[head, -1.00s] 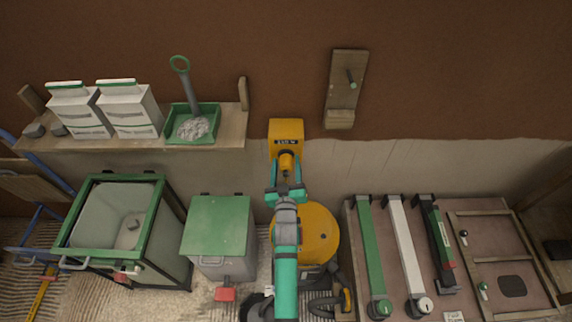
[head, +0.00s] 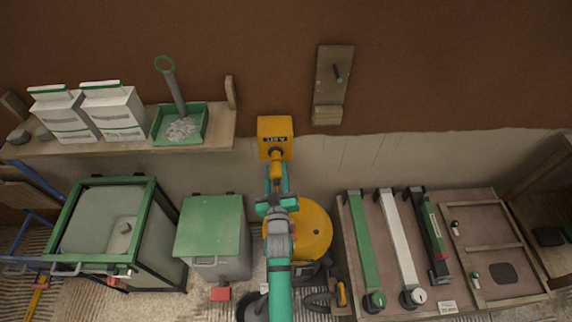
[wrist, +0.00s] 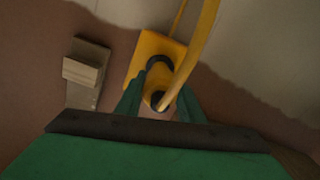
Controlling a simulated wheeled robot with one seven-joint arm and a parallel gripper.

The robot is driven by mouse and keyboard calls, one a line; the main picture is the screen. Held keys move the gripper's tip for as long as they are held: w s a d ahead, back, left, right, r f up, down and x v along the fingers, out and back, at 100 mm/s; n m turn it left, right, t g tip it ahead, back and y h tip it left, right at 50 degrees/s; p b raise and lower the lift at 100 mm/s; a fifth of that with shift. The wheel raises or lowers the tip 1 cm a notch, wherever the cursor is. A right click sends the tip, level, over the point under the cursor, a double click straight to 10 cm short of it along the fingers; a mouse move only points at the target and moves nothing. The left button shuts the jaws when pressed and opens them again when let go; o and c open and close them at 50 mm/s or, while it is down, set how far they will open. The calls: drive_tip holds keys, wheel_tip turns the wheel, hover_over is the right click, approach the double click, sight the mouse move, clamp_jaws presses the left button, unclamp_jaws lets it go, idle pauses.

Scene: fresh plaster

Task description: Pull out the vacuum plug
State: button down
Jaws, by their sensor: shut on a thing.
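The yellow socket box (head: 275,128) is fixed low on the brown wall and also shows in the wrist view (wrist: 148,50). A dark round socket face shows on it. My gripper (head: 275,183) is in front of and below the box in the head view. It is shut on the yellow vacuum plug (head: 277,168), held between the teal fingers in the wrist view. The plug's dark end (wrist: 157,98) and a curved yellow cable (wrist: 194,50) show there. I cannot tell whether the plug tip is fully clear of the socket. The yellow vacuum (head: 313,230) stands below, partly behind my arm.
A shelf (head: 220,130) with white bags and a green tray (head: 198,137) is at left. A green-lidded bin (head: 210,225) stands beside the vacuum. A wall board with a peg (head: 330,85) is right of the box. A tool table (head: 385,210) is at right.

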drive_tip(key=shift+s, duration=0.35)
drive_tip(key=c, duration=1.2)
unclamp_jaws()
drive_tip(key=shift+s, duration=0.1)
drive_tip(key=s, duration=1)
drive_tip(key=shift+s+d, duration=0.3)
drive_tip(key=shift+d, duration=0.1)
